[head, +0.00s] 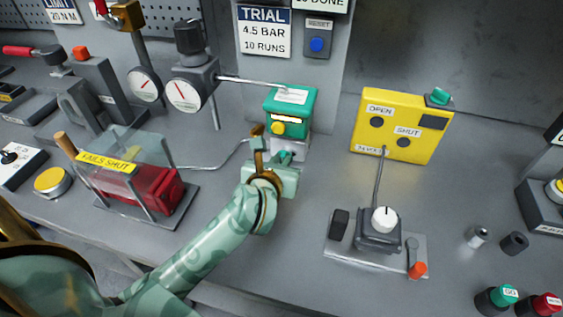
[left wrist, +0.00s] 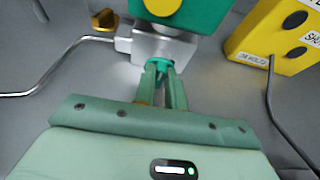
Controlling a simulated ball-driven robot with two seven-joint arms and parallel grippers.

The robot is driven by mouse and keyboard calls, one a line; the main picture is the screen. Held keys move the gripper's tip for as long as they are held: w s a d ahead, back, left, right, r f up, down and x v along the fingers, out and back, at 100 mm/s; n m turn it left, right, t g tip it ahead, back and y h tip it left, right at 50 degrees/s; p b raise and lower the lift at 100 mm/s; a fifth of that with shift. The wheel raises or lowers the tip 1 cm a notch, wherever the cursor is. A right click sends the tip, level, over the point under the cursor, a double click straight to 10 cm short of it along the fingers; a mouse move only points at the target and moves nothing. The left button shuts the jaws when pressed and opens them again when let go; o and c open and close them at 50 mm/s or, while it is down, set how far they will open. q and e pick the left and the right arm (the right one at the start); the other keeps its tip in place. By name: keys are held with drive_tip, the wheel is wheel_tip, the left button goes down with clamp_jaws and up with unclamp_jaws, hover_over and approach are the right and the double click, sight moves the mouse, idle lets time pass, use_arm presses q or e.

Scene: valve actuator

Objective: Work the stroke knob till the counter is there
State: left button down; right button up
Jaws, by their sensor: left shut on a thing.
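The green actuator box (head: 290,107) stands on a silver block (head: 292,143) at the middle of the bench. It has a yellow round part on its front and a pale strip above that, too small to read. My left gripper (head: 284,157) is at the front of the block. In the left wrist view its two fingers (left wrist: 163,75) are closed on a small teal knob (left wrist: 158,64) on the front of the silver block (left wrist: 160,45). The fingers hide part of the knob. No stroke knob label is readable. My right gripper is not in view.
Behind are a TRIAL plate (head: 265,32) reading 4.5 BAR, 10 RUNS and a blue RESET button (head: 317,44). A yellow OPEN/SHUT box (head: 397,128) and a white-knobbed unit (head: 385,220) stand right. A clear guard (head: 130,150) stands left, with a thin pipe running toward the block.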

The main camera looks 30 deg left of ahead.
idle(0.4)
use_arm(q)
drive_tip(key=c, duration=1.5)
unclamp_jaws()
drive_tip(key=shift+o, duration=0.2)
drive_tip(key=shift+s, duration=0.1)
drive_tip(key=p+v, duration=0.4)
drive_tip(key=v, duration=1.2)
drive_tip(key=shift+p, duration=0.3)
drive_tip(key=shift+d, duration=0.1)
drive_tip(key=shift+s, duration=0.1)
